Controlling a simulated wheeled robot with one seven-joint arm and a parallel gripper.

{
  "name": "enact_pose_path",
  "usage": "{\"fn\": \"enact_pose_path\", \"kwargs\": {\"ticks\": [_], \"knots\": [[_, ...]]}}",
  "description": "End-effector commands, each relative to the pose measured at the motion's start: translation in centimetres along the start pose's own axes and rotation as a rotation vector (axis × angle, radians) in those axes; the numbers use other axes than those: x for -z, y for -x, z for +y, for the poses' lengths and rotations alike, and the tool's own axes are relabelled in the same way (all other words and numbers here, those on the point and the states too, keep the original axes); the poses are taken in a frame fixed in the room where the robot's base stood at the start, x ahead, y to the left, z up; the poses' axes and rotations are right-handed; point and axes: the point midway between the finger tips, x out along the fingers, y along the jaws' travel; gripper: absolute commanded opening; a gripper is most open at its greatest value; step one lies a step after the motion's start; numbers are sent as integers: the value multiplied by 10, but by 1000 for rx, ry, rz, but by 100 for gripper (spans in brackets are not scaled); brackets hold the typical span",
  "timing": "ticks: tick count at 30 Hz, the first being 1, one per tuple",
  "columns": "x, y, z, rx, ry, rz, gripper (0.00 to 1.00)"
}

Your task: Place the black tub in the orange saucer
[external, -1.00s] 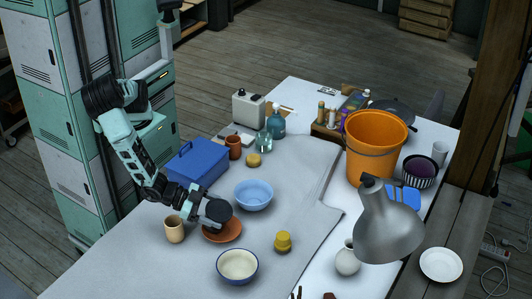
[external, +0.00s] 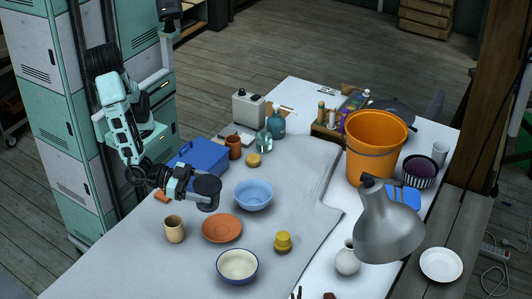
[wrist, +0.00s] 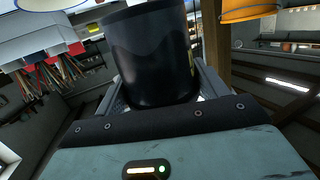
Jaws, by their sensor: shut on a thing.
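My gripper (wrist: 162,92) is shut on the black tub (wrist: 150,55), a dark cylinder between its two fingers in the wrist view. In the external view the tub (external: 208,190) appears as a dark round shape at the end of my arm, with the gripper (external: 190,188) at its left. It is held in the air, just above and left of the orange saucer (external: 222,229) in the picture. The saucer lies flat on the grey cloth, and its inside looks empty. The fingertips are hidden in the external view.
A tan cup (external: 174,229) stands just left of the saucer. A blue bowl (external: 253,195), a cream bowl (external: 237,266) and a yellow pot (external: 283,241) stand around it. A blue toolbox (external: 203,157) is behind. A grey lamp (external: 388,225) and an orange bucket (external: 376,145) are at right.

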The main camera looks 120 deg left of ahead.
Motion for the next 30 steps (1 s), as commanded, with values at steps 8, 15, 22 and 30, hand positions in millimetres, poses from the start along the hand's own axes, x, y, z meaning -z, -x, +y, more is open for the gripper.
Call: {"fn": "enact_pose_path", "kwargs": {"ticks": [8, 15, 22, 30], "knots": [[-10, 10, 3, 6, 38, 89, 35], [-46, 4, 4, 6, 39, 91, 35], [-71, -1, 5, 6, 39, 90, 35], [-92, -4, 6, 5, 43, 91, 35]]}}
